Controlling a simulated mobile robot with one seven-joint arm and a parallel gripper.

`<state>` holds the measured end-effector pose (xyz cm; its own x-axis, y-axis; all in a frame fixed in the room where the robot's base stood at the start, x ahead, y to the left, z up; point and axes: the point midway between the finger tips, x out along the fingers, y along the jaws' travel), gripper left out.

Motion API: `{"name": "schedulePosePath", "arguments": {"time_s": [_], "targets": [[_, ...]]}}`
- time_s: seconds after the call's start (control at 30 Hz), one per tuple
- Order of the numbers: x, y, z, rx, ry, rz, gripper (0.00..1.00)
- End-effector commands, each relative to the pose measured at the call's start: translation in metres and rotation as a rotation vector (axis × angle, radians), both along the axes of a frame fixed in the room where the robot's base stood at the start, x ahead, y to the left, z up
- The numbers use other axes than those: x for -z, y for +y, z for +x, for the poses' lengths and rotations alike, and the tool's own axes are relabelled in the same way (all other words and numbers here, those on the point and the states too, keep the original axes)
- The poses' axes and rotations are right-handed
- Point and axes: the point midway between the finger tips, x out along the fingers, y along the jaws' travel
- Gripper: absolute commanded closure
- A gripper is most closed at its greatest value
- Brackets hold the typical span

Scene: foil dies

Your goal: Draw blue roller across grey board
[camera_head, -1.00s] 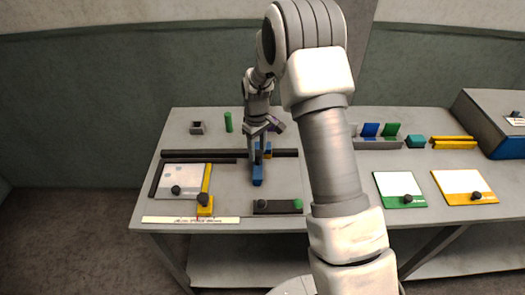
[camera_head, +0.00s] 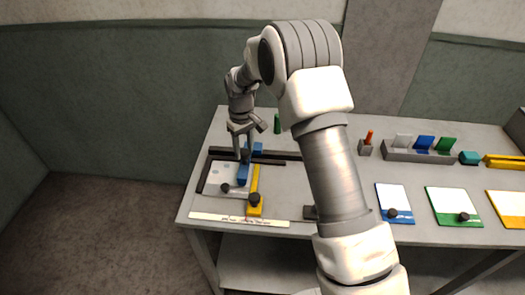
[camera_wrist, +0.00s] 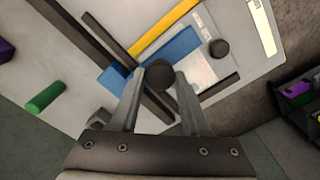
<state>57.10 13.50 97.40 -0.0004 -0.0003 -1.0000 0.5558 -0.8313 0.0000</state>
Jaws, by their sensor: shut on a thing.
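The blue roller (camera_head: 243,174) is a long blue bar over the right part of the pale grey board (camera_head: 214,184), just left of the yellow bar (camera_head: 255,186). My gripper (camera_head: 244,157) is shut on it from above. In the wrist view my fingertips (camera_wrist: 166,73) close on a dark round knob, with the blue bar (camera_wrist: 175,47) beyond it. The board (camera_wrist: 196,65) also shows there, with its own dark knob (camera_wrist: 219,48). I cannot tell whether the roller touches the board.
Dark rails (camera_head: 281,155) run behind the board. A second blue piece (camera_head: 254,147) lies by them. A pale labelled strip (camera_head: 238,219) lies in front. A green cylinder (camera_head: 277,124) stands behind. Blue (camera_head: 393,205) and green (camera_head: 452,207) edged boards lie right.

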Motion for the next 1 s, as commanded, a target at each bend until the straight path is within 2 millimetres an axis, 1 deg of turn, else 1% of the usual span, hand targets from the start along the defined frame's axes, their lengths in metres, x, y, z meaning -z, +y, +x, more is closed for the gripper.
{"name": "schedulePosePath", "arguments": {"time_s": [0.03, 0.1, 0.23, 0.4, 0.6, 0.93, 0.97, 1.0], "targets": [[0.000, 0.019, 0.004, -0.007, -0.004, 0.004, 1.00], [0.000, 0.036, 0.007, -0.007, -0.005, 0.003, 1.00], [-0.001, 0.063, 0.013, -0.005, -0.004, 0.003, 1.00], [-0.001, 0.084, 0.017, -0.002, -0.003, 0.002, 1.00], [-0.001, 0.093, 0.019, -0.001, -0.003, 0.002, 1.00], [-0.001, 0.094, 0.019, 0.000, -0.003, 0.002, 1.00], [-0.001, 0.094, 0.019, 0.000, -0.003, 0.002, 0.52], [-0.001, 0.094, 0.019, 0.000, -0.003, 0.002, 0.45]]}}
